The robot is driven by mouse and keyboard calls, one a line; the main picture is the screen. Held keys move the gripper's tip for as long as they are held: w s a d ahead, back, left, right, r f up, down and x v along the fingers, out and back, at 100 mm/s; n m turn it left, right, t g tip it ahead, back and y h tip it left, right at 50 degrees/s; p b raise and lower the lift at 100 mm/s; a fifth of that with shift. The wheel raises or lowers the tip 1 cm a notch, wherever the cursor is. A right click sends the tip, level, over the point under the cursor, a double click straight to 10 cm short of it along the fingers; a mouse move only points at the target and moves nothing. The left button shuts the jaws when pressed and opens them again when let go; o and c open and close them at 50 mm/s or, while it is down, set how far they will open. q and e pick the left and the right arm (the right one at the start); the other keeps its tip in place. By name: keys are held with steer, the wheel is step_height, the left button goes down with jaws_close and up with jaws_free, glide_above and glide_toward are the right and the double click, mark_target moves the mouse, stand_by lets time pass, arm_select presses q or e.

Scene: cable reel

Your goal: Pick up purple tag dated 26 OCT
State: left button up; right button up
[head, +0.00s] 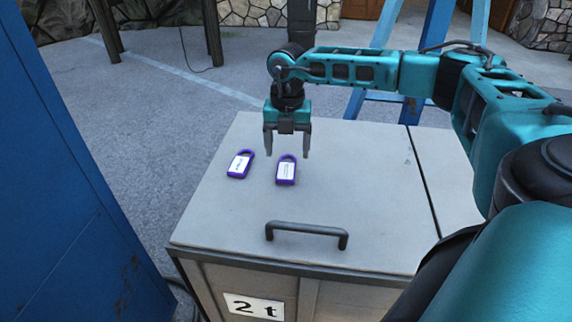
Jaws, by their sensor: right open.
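Two purple tags with white labels lie flat on the grey box top. The left tag (240,164) is tilted a little; the right tag (286,170) lies nearly straight. The print on both labels is too small to read, so I cannot tell which is dated 26 OCT. My right gripper (287,153) points down with its fingers open and empty. It is just above and behind the right tag, close to it in the picture. My left gripper is not in view.
The box top (215,215) has a dark handle (307,231) near its front edge and a seam on the right. A "2 t" label (254,307) is on its front. A blue panel (60,180) stands at the left, a blue ladder (428,45) behind. The top around the tags is clear.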

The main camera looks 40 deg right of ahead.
mark_target(286, 169)
step_height(286, 169, down, 5)
steer(key=shift+w+f+b, duration=0.1)
steer(key=shift+f+b, duration=0.1)
steer(key=shift+b, duration=0.5)
steer(key=shift+a, duration=0.1)
steer(key=c, duration=1.1)
